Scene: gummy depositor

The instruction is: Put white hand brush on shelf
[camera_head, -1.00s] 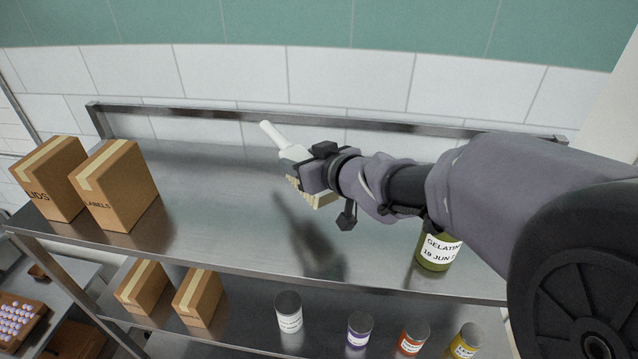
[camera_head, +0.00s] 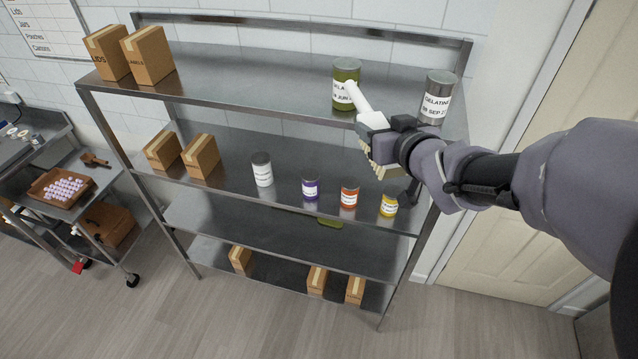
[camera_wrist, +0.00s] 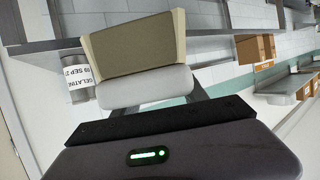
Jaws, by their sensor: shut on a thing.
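The white hand brush (camera_head: 372,123) is in my gripper (camera_head: 388,136), which is shut on it. In the head view its white handle points up and left, and its cream bristles face down. It appears in front of the right part of the metal shelf (camera_head: 240,84), overlapping the top level's front edge in the picture. I see no contact between brush and shelf. In the wrist view the brush (camera_wrist: 145,86) fills the upper middle, with its bristle block above the white body. The fingertips are largely hidden by the brush and wrist.
On the top level stand a green gelatin jar (camera_head: 346,72), a grey gelatin jar (camera_head: 440,92) and two boxes (camera_head: 148,56). The top level's middle is clear. The second level holds boxes and several small jars (camera_head: 350,194). A cart (camera_head: 75,190) stands left; a door (camera_head: 520,150) is right.

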